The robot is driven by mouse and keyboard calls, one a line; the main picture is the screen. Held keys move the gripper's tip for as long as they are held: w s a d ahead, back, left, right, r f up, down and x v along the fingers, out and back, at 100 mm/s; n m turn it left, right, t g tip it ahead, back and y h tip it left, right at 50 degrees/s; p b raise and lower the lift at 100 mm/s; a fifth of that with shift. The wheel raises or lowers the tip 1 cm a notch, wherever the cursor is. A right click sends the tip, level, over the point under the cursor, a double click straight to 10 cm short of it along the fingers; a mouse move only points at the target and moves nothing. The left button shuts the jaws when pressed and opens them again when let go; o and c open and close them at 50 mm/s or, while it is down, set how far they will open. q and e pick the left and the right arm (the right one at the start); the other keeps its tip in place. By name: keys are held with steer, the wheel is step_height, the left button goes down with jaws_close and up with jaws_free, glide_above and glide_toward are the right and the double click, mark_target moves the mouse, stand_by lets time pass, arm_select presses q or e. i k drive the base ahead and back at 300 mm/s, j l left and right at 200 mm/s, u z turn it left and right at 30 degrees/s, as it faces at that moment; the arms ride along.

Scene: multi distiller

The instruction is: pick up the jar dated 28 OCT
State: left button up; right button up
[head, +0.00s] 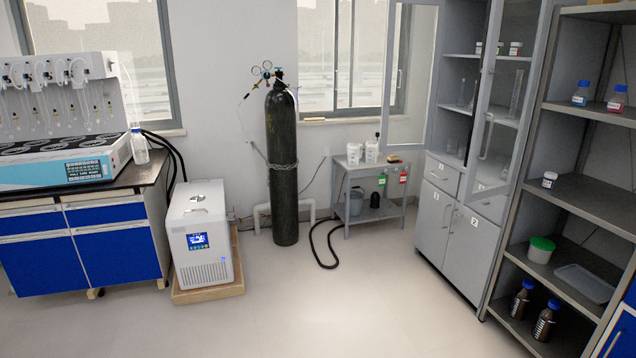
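A small white jar with a dark blue lid (549,180) stands on the middle shelf of the open grey rack at the right. Several small jars stand on the top shelf of the glass-door cabinet. One has a green lid (499,48) and one has a red lid (515,48); another is at the left (479,47). The date labels are too small to read, so I cannot tell which jar is dated 28 OCT. Neither of my grippers is in view.
The grey cabinet's glass doors (497,120) stand open. The rack (583,204) also holds bottles, a green-lidded tub (540,249) and a tray (584,283). A gas cylinder (281,165), chiller (199,238) and side table (368,165) stand farther back. The middle floor is clear.

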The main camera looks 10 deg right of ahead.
mark_target(478, 52)
steer(key=i+z, duration=0.3)
steer(key=i, duration=1.65)
steer(key=i+j+z, duration=0.1)
steer(key=i+z, duration=0.3)
steer(key=i, duration=0.2)
steer(key=i+j+z, duration=0.4)
steer(key=i, duration=0.2)
steer(key=i+j+z, duration=0.35)
steer(key=i, duration=0.15)
steer(key=i+j+z, duration=0.4)
steer(key=j+z, duration=0.15)
steer(key=i+j+z, duration=0.25)
steer(key=j+z, duration=0.3)
steer(key=j, duration=0.15)
steer(key=i+j+z, duration=0.25)
steer(key=j, duration=0.2)
steer(key=k+l, duration=0.05)
steer(key=k, duration=0.05)
